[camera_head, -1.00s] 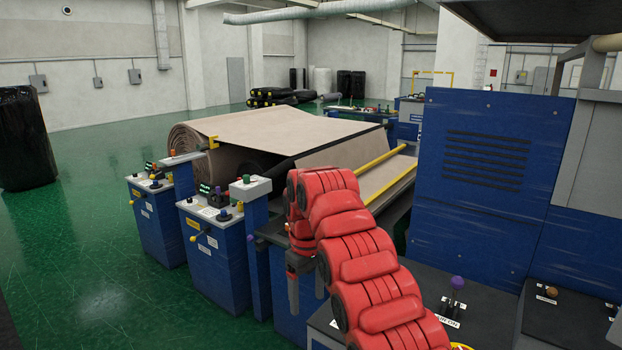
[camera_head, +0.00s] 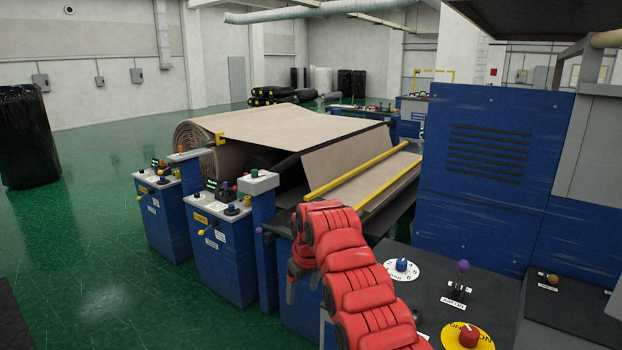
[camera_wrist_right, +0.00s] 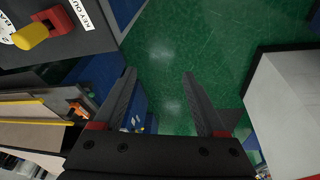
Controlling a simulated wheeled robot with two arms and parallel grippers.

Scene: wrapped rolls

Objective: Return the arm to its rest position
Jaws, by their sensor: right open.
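My right arm (camera_head: 348,272) is red and comes in from the bottom right in the head view. Its gripper (camera_head: 303,287) hangs at the arm's far end, fingers pointing down, in front of the blue machine's left side. In the right wrist view the gripper (camera_wrist_right: 160,78) is open and empty, its two dark fingers spread apart over green floor. The fingers touch nothing that I can see. My left gripper is not in view.
A panel with a red knob (camera_head: 469,336), a blue dial (camera_head: 401,265) and a purple-topped lever (camera_head: 462,268) lies right of my arm. Blue control pedestals (camera_head: 224,258) stand left. A beige fabric roll (camera_head: 196,150) lies behind. Green floor (camera_head: 95,250) is clear at left.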

